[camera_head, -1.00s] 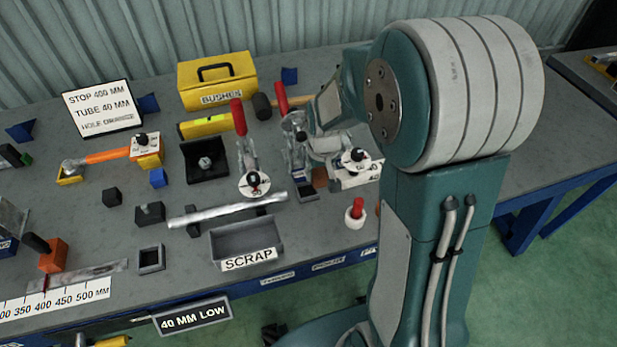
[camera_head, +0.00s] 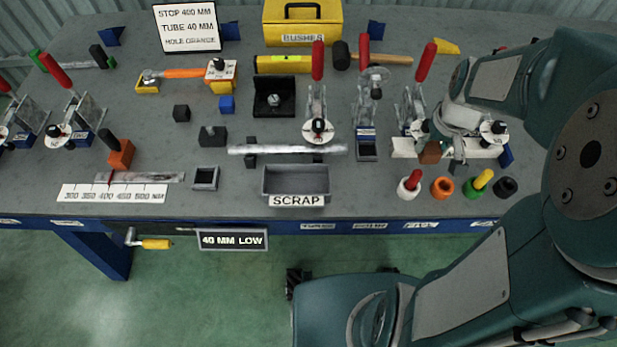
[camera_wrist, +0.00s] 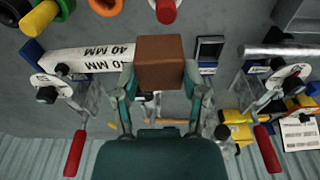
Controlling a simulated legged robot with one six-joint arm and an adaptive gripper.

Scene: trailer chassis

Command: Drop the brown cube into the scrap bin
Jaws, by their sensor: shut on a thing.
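The brown cube (camera_wrist: 159,62) is held between the fingers of my gripper (camera_wrist: 160,80) in the wrist view. In the head view the cube (camera_head: 430,152) shows at the end of my gripper (camera_head: 440,150), over the right part of the bench in front of a white labelled block. My gripper is shut on it. The scrap bin (camera_head: 296,181) is a grey open box with a SCRAP label at the bench's front edge, left of my gripper. It looks empty from here. A grey corner at the wrist view's top right (camera_wrist: 300,15) appears to be the same bin.
Red-handled clamps (camera_head: 363,80) stand behind and beside my gripper. A silver tube (camera_head: 287,150) lies just behind the bin. Coloured bushes (camera_head: 442,187) stand along the front edge at right, one with a red peg (camera_head: 409,184). A small square tray (camera_head: 205,178) sits left of the bin.

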